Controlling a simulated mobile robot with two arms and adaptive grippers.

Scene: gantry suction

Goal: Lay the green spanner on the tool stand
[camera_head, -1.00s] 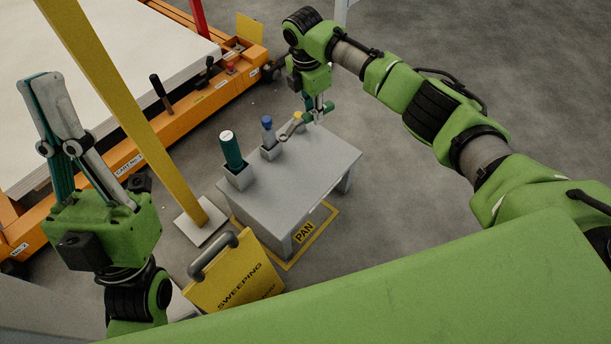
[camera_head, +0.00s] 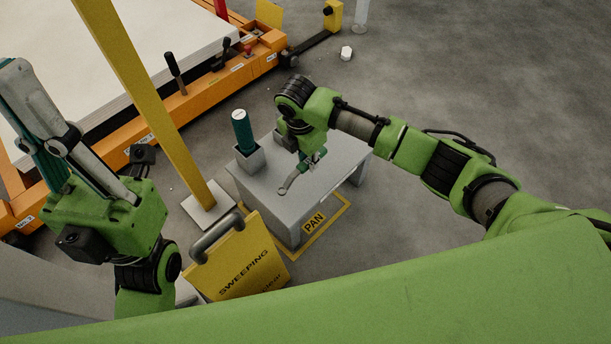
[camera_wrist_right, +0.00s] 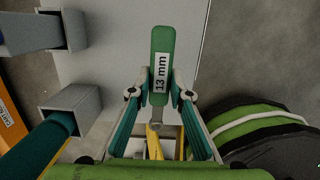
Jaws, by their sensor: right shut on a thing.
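The green spanner (camera_head: 318,156) is held by its green handle in my right gripper (camera_head: 309,163), over the top of the grey tool stand (camera_head: 328,178). Its grey open end points left and toward the stand's near edge in the head view. In the right wrist view, my right gripper's fingers (camera_wrist_right: 158,93) close on both sides of the spanner (camera_wrist_right: 161,50), whose label reads "13 mm". I cannot tell whether the spanner touches the stand (camera_wrist_right: 110,60). My left gripper (camera_head: 15,82) points up at the far left, away from the stand; its opening is unclear.
A grey holder (camera_head: 250,160) with a teal cylinder stands at the stand's left; another holder (camera_wrist_right: 77,30) with a blue item shows in the wrist view. A yellow post (camera_head: 150,95), a yellow "SWEEPING" sign (camera_head: 245,262) and an orange cart (camera_head: 200,97) stand nearby.

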